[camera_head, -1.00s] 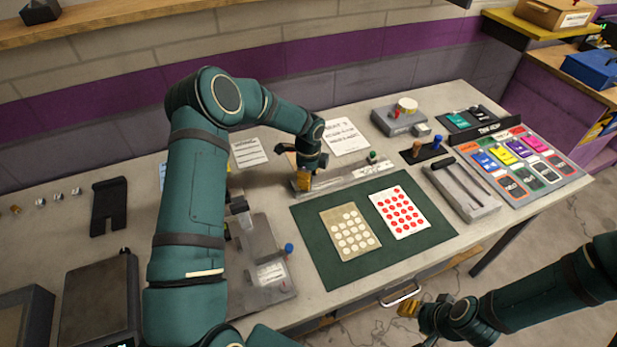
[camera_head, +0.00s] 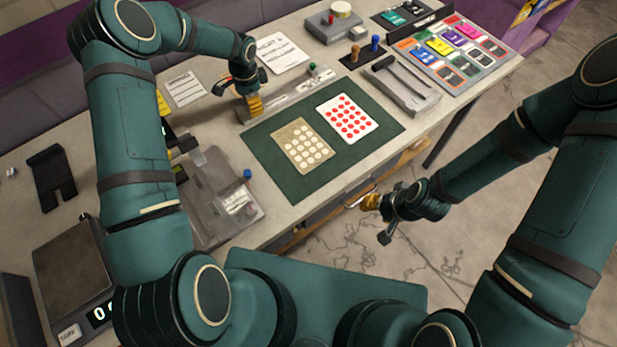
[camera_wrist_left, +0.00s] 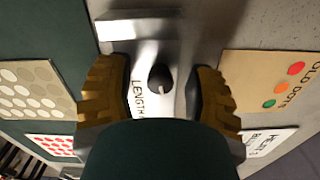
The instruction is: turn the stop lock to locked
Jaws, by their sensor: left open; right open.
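A dark round knob with a pale mark, which looks like the stop lock (camera_wrist_left: 160,78), sits on a grey metal plate beside the printed word LENGTH. The left wrist view shows my left gripper (camera_wrist_left: 158,92) open, one yellow finger on each side of the knob, with visible gaps. In the head view my left gripper (camera_head: 254,105) is at the left end of the long grey slot track (camera_head: 288,94) and hides the knob. A green-topped knob (camera_head: 312,69) stands further along the track. My right gripper (camera_head: 371,202) is open and empty, off the table's front edge.
A green mat (camera_head: 270,155) with a white-dotted card (camera_head: 303,146) and a red-dotted card (camera_head: 347,118) lies in front of the track. A grey fixture with a blue knob (camera_head: 247,174) stands to the left. Paper sheets (camera_head: 282,52) lie behind.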

